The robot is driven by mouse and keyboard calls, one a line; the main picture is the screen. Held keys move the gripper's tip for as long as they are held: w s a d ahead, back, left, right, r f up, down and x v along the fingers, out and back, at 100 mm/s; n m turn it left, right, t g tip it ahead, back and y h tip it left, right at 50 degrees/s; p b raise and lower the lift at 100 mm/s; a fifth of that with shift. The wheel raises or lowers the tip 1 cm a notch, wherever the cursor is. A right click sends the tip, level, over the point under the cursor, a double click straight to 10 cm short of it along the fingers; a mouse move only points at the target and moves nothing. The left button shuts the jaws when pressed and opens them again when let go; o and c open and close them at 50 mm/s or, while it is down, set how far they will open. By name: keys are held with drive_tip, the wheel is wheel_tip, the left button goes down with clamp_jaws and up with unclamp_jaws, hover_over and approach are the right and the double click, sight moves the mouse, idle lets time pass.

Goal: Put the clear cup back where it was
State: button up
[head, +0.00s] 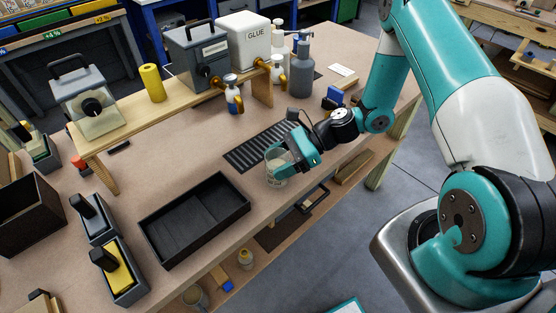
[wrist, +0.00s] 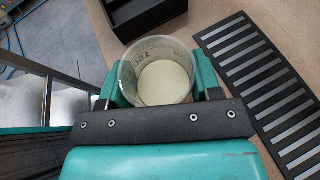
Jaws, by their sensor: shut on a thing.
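The clear cup (wrist: 160,52) is between the two fingers of my gripper (wrist: 157,88) in the wrist view. It has markings on its wall and a pale cream content or bottom. In the head view the cup (head: 276,172) shows at the end of my gripper (head: 283,158), near the front edge of the workbench. The gripper is shut on the cup, which looks about upright. Whether the cup's base touches the bench cannot be told. A black slotted drip grate (head: 258,148) lies just behind and left of the cup; it also shows right of the cup in the wrist view (wrist: 262,85).
A black open tray (head: 195,220) stands left of the cup near the bench's front edge. A wooden shelf (head: 185,103) with dispensers, one marked GLUE (head: 243,42), stands behind the grate. A spray bottle (head: 232,98) stands under a tap. Bare bench (head: 190,150) lies between shelf and tray.

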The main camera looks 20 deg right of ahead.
drive_tip(key=shift+f, duration=0.1)
drive_tip(key=o, duration=1.1)
drive_tip(key=shift+r, duration=0.2)
drive_tip(key=w+b+v, duration=0.1)
drive_tip(key=b+v, duration=0.2)
drive_tip(key=v, duration=0.8)
drive_tip(key=s+a+r+n+g+h, duration=0.3)
drive_tip(key=s+a+r+n+h, duration=0.35)
drive_tip(key=a+r+n, duration=0.65)
drive_tip(key=s+r+n+h, duration=0.1)
drive_tip(key=s+r+n, duration=0.1)
drive_tip(key=s+n, duration=0.2)
drive_tip(key=s+a+r+n+t, duration=0.1)
drive_tip(key=s+n, duration=0.3)
drive_tip(key=s+r+n+t+h, duration=0.1)
drive_tip(key=s+r+n, duration=0.1)
drive_tip(key=s+n, duration=0.2)
drive_tip(key=shift+s+a+r+n+h, duration=0.1)
drive_tip(key=shift+a+r+n+h, duration=0.25)
drive_tip(key=shift+n, duration=0.15)
